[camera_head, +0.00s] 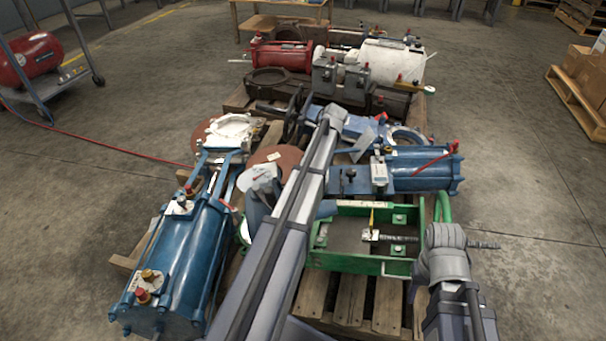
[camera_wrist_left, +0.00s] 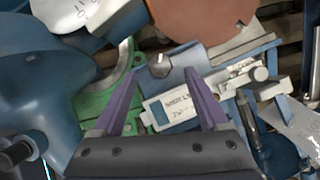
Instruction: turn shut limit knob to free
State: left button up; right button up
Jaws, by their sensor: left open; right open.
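In the left wrist view my left gripper (camera_wrist_left: 160,100) is open, its two purple fingers apart, with nothing held between them. Beyond the fingertips are a pale box with a handwritten label (camera_wrist_left: 182,108) and a blue plate (camera_wrist_left: 178,62) with a small grey knob (camera_wrist_left: 158,66) on it. I cannot tell whether this is the limit knob, nor which way it points. In the head view my left arm (camera_head: 285,220) crosses the middle and hides its gripper. My right arm (camera_head: 447,258) stands at the lower right beside a green frame (camera_head: 350,264); its fingertips are not clear.
A blue cylinder (camera_head: 180,262) lies at the left of the pallet, another blue cylinder (camera_head: 425,170) at the right. A rust-brown disc (camera_wrist_left: 203,18) lies close ahead of the left gripper. A red tank (camera_head: 30,60) on a cart stands on the floor at the left.

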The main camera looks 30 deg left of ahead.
pick_arm(q)
jog(key=b+x, duration=0.3)
jog(key=x, duration=0.1)
jog(key=shift+f, duration=0.15)
jog(key=shift+c, duration=0.4)
grip_shut()
